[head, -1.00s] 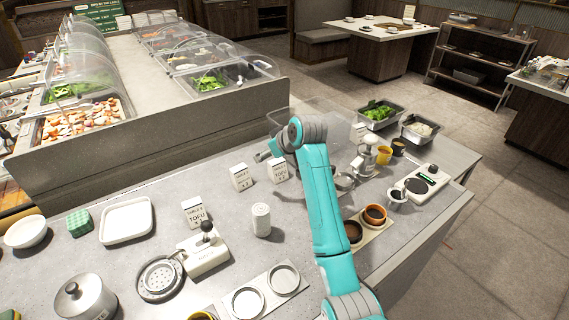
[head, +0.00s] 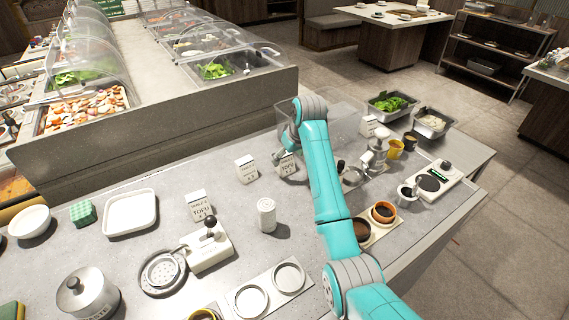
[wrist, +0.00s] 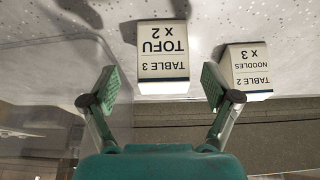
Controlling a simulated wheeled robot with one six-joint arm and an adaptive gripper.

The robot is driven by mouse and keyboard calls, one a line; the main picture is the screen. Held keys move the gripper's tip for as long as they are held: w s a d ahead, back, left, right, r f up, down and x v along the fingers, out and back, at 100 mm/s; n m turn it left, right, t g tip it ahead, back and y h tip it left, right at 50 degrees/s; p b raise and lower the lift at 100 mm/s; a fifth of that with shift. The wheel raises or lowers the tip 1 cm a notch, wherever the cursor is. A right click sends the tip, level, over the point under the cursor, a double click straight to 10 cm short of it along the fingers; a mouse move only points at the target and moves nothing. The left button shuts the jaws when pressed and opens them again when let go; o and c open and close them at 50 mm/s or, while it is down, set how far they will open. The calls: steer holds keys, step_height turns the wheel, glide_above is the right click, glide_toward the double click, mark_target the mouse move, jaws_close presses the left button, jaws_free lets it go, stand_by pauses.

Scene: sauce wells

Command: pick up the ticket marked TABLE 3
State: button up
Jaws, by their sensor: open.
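The ticket marked TABLE 3, TOFU x 2 (wrist: 163,62) is a white block with dark print, upside down in the wrist view. In the head view the ticket (head: 288,168) stands on the grey counter, partly covered by my gripper. My gripper (wrist: 161,84) is open in the wrist view, one finger to each side of the ticket's lower part. I cannot tell how far the fingertips reach along it. In the head view my gripper (head: 281,155) is small and partly hidden by my arm.
The TABLE 2 NOODLES x 3 ticket (wrist: 249,72) stands close beside, just outside one finger; it also shows in the head view (head: 245,170). Another TOFU ticket (head: 199,206) and a white can (head: 266,216) stand nearer. A clear guard (head: 335,120) is behind my arm.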

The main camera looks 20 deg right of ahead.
mark_target(284, 163)
steer(key=shift+x, duration=2.4)
steer(key=shift+a, duration=0.2)
steer(key=c, duration=1.3)
